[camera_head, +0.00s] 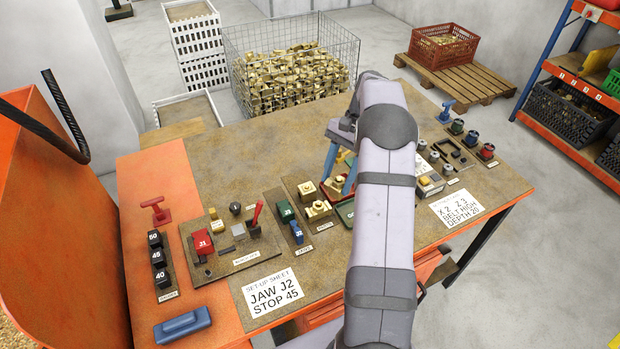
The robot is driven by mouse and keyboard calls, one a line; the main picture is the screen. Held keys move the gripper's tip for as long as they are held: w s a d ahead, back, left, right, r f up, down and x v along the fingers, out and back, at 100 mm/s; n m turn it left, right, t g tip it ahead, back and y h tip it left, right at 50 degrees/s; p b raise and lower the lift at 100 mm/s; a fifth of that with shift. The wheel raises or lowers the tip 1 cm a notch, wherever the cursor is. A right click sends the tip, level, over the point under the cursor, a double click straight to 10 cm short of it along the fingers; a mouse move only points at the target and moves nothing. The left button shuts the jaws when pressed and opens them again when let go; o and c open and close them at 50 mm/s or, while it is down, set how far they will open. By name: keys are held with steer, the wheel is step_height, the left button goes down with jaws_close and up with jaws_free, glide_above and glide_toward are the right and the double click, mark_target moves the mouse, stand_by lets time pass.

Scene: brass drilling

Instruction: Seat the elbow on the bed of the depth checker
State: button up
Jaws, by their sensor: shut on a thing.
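My gripper (338,172) reaches down over the middle of the bench, its blue fingers on either side of a small brass piece, which looks like the elbow (337,183). A red part shows close by the fingertips. Whether the elbow touches anything below it cannot be told. Two more brass pieces, one blocky (306,189) and one with a round boss (318,209), sit on a brown board just left of my gripper. I cannot pick out the depth checker and its bed with certainty; my arm covers part of the bench there.
Left of the brass pieces are green and blue blocks (287,212) and a board with a red J1 jaw (201,242). Numbered black stops (157,257) and a blue-handled brush (183,325) lie at the left. Knobs and coloured pots (471,138) stand at the right. A wire bin (290,75) of brass stands behind.

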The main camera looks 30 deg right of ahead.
steer(key=w+d+f+m+t+h, duration=0.2)
steer(key=d+m+t, duration=0.1)
steer(key=d+m, duration=0.7)
steer(key=w+d+f+m+t+h+p, duration=0.1)
steer(key=w+d+f+m+t+h, duration=0.1)
steer(key=d+m, duration=0.8)
steer(key=shift+w+d+f+m+t, duration=0.2)
steer(key=shift+w+m+t, duration=0.45)
steer(key=shift+m, duration=0.65)
steer(key=shift+s, duration=0.1)
steer(key=shift+f+b, duration=2.05)
steer(key=shift+f, duration=0.2)
steer(key=shift+p, duration=0.6)
steer(key=shift+f+b, duration=0.3)
steer(key=shift+f, duration=0.95)
stand_by(0.5)
